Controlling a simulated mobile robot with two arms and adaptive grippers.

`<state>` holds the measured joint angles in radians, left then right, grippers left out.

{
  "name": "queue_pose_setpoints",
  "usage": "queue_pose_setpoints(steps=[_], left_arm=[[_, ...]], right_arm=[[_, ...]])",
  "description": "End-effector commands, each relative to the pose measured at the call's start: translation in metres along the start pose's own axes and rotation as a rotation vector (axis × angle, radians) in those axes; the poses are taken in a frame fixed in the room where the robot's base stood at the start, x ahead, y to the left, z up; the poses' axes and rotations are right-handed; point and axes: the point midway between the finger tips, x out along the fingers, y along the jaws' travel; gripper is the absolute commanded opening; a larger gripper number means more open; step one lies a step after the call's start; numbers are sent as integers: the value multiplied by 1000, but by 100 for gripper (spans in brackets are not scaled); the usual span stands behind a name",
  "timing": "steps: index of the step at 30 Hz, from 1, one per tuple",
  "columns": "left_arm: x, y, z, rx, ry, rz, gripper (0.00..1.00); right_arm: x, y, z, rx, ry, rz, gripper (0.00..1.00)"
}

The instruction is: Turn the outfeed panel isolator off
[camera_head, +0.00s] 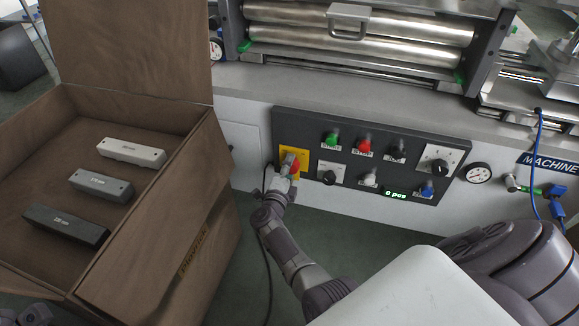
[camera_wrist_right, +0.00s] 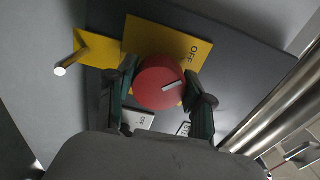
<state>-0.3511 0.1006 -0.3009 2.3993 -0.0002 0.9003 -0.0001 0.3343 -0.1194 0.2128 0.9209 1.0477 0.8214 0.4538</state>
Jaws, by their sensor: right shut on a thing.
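The outfeed panel isolator is a red round knob (camera_wrist_right: 158,80) on a yellow plate (camera_wrist_right: 140,35) marked OFF. A white mark on the knob points right and slightly up in the wrist view, while OFF is printed above and right of the knob. In the head view the knob (camera_head: 294,167) is at the left end of the dark panel (camera_head: 320,120), partly hidden by my gripper. My right gripper (camera_wrist_right: 160,92) is shut on the knob, one finger on each side; it also shows in the head view (camera_head: 284,176).
The panel also holds a green button (camera_head: 332,138), a red button (camera_head: 364,145), a black selector (camera_head: 439,166) and a green display (camera_head: 396,194). An open cardboard box (camera_head: 205,150) with three bars stands at left. A yellow bracket with a pin (camera_wrist_right: 95,48) is beside the knob.

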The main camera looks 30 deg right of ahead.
Motion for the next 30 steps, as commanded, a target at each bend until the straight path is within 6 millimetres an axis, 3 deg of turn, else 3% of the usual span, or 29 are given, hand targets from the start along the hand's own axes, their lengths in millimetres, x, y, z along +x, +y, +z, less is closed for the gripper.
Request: queue_pose_setpoints(steps=[5,6,10,23,26,30], left_arm=[[0,0,0,0,0,0,40],[0,0,0,0,0,0,40],[0,0,0,0,0,0,40],[-4,-1,0,2,5,-1,40],[-15,-1,3,2,4,-1,40],[-38,-1,8,1,3,0,40]], right_arm=[[-1,1,2,-3,-5,2,17],[-1,1,2,-3,-5,2,55],[-1,1,2,-2,-4,1,77],[0,1,0,63,-2,-2,77],[0,3,0,196,-3,-4,77],[0,6,-1,504,-5,-5,77]])
